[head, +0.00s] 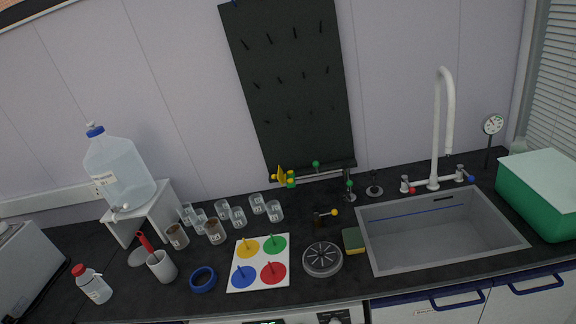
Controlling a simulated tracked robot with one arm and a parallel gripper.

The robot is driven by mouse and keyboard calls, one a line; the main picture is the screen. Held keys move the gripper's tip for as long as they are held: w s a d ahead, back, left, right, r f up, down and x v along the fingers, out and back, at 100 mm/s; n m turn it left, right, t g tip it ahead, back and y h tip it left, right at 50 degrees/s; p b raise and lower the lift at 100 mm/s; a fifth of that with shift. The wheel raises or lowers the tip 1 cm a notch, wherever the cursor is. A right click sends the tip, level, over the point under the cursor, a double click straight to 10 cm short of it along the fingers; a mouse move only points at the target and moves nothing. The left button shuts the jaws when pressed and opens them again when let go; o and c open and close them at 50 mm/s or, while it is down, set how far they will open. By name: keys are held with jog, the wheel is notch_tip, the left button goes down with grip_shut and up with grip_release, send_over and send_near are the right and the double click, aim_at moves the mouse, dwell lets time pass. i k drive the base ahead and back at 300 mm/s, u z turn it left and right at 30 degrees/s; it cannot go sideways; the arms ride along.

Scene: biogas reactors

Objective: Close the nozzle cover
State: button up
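I cannot tell for sure which part is the nozzle cover. A small yellow and green fitting (284,177) sits at the back of the counter, at the left end of a metal pipe (318,176) with green knobs. A grey slotted round piece (323,259) lies near the front edge. A dark post with a yellow knob (326,216) stands behind it. A clear jug with a blue cap (119,168) rests on a white stand, with a small spout low at its front. My gripper does not show in the head view.
Several glass beakers (238,217) and a white mat (245,275) with coloured discs are on the black counter. A blue ring (203,279) lies left of the mat. At right are a sink (390,258), a white tap (437,130) and a green box (537,200). A sponge (353,240) lies beside the sink.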

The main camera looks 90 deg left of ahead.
aim_at(282, 178)
jog(key=u, duration=2.65)
jog(key=i, duration=1)
